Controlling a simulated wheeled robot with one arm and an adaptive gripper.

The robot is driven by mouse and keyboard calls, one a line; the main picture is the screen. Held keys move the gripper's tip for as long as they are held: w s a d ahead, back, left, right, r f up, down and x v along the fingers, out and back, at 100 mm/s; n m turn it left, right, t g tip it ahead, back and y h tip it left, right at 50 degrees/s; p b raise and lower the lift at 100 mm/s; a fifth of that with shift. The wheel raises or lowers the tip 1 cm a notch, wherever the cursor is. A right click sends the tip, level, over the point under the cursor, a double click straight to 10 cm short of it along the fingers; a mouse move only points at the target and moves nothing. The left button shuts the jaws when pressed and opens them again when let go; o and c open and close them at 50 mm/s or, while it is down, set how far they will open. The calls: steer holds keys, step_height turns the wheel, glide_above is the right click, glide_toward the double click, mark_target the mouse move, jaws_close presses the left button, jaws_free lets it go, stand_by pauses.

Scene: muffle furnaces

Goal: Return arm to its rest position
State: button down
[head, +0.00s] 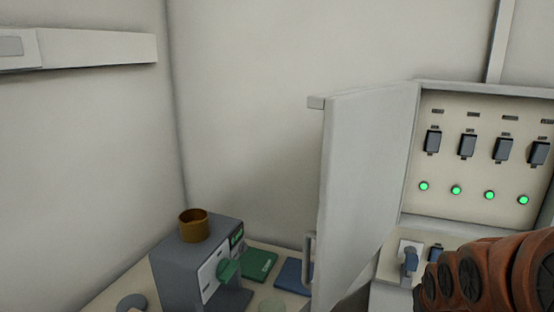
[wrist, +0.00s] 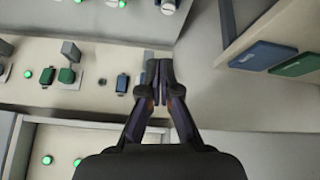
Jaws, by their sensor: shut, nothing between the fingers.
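My gripper (wrist: 158,75) shows in the wrist view with its dark fingers together and nothing between them. It is in front of a pale panel (wrist: 98,58) with switches and green lights. In the head view my orange-brown arm fills the lower right corner, in front of the electrical cabinet (head: 412,150). My gripper is not visible in the head view.
The cabinet door (head: 365,180) stands open, jutting out beside the switches and several green lights. A grey machine (head: 180,268) with a brass-coloured cup (head: 194,225) on top stands at lower left. A green pad (head: 259,265) and a blue pad (head: 291,275) lie beside it.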

steer(key=s+a+n+g+y+p, duration=0.1)
steer(key=s+a+g, duration=0.3)
steer(key=s, duration=0.8)
steer(key=s+a+r+n+g+y+p, duration=0.1)
steer(key=s+a+g, duration=0.2)
steer(key=s+a, duration=0.5)
steer(key=s, duration=0.4)
steer(key=shift+a+r+g, duration=0.2)
steer(key=shift+g, duration=0.2)
steer(key=shift+s+a, duration=0.1)
